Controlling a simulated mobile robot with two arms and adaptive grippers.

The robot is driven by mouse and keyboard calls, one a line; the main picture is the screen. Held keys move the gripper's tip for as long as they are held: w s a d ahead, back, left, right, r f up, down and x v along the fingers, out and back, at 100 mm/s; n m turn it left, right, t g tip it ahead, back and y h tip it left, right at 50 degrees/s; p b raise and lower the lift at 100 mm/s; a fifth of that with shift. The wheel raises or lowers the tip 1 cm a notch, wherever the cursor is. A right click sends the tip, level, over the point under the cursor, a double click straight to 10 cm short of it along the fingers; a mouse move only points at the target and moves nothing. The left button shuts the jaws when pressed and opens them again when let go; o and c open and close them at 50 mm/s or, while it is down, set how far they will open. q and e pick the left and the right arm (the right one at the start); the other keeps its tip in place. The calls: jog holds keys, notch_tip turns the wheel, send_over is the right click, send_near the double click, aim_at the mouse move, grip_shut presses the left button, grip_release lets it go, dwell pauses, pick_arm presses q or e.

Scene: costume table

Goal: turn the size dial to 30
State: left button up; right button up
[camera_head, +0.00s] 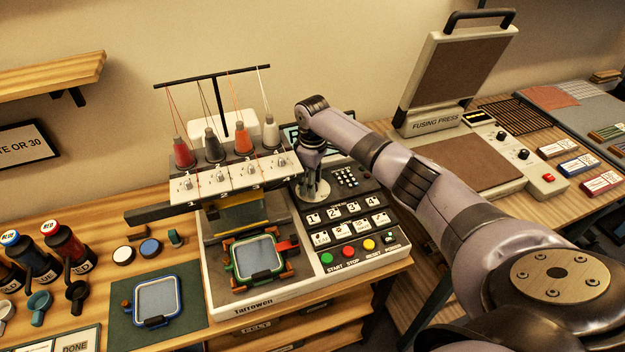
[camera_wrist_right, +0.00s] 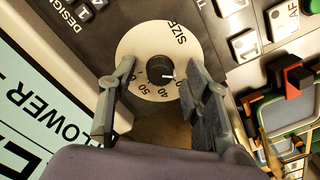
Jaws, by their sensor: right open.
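The size dial (camera_wrist_right: 160,72) is a black knob on a round cream plate marked SIZE, with numbers around its edge. A white pointer line on the knob points towards the right of the wrist view; the number beside it is too small to read surely. The dial plate (camera_head: 317,190) sits on the embroidery machine's dark panel in the head view. My right gripper (camera_head: 313,166) is above it, pointing down. In the wrist view the right gripper (camera_wrist_right: 158,78) is open, with one finger on each side of the knob and gaps between. My left gripper is out of view.
The panel has white numbered keys (camera_head: 347,210) and coloured buttons (camera_head: 348,251) in front of the dial. A display (camera_wrist_right: 45,115) is beside the dial. Thread spools (camera_head: 212,145) stand at its left. A fusing press (camera_head: 455,120) stands open at the right.

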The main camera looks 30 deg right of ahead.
jog(key=shift+c, duration=0.5)
grip_shut()
